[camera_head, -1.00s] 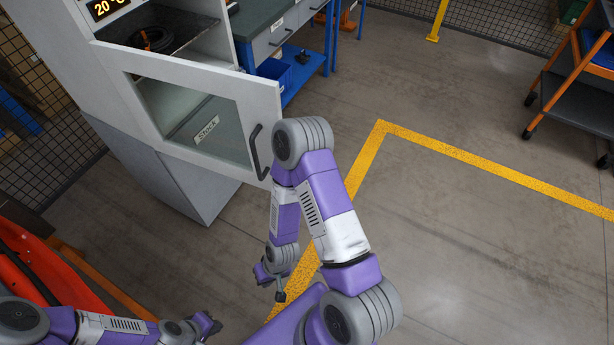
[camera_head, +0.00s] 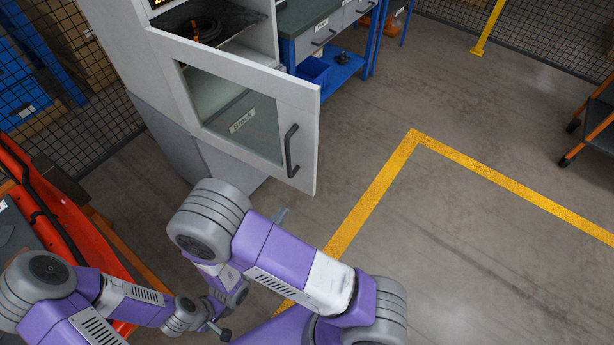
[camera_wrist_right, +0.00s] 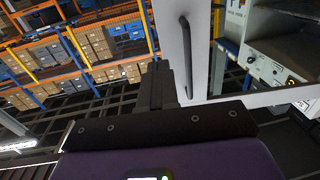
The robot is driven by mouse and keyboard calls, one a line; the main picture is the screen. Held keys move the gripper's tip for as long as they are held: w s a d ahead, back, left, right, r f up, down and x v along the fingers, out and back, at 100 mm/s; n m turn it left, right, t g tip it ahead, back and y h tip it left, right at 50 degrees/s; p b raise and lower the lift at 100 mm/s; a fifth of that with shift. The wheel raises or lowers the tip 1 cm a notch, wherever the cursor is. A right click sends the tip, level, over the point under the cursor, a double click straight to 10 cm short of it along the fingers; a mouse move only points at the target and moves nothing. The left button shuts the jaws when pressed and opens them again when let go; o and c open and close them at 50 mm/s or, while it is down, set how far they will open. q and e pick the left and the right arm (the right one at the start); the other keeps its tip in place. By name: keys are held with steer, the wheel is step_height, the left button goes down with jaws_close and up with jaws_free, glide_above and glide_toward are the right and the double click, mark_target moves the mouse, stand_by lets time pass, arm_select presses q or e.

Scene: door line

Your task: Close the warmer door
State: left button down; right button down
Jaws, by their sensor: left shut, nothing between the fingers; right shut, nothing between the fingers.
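The warmer (camera_head: 165,120) is a pale grey cabinet at the upper left in the head view. Its door (camera_head: 305,105) stands open, with a window, a "Stock" label behind the glass and a dark bar handle (camera_head: 291,150) near the free edge. My left gripper (camera_head: 222,332) is shut and empty at the bottom, away from the door.
Red-orange equipment (camera_head: 45,210) is at the left, and a cart (camera_head: 590,130) at the right. The floor around the yellow line (camera_head: 415,140) is clear.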

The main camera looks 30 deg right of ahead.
mark_target(313, 170)
steer(key=b+x, duration=0.1)
steer(key=x, duration=1.2)
steer(key=shift+w+d+b, duration=0.15)
steer(key=shift+d+b, duration=0.2)
steer(key=shift+b, duration=0.05)
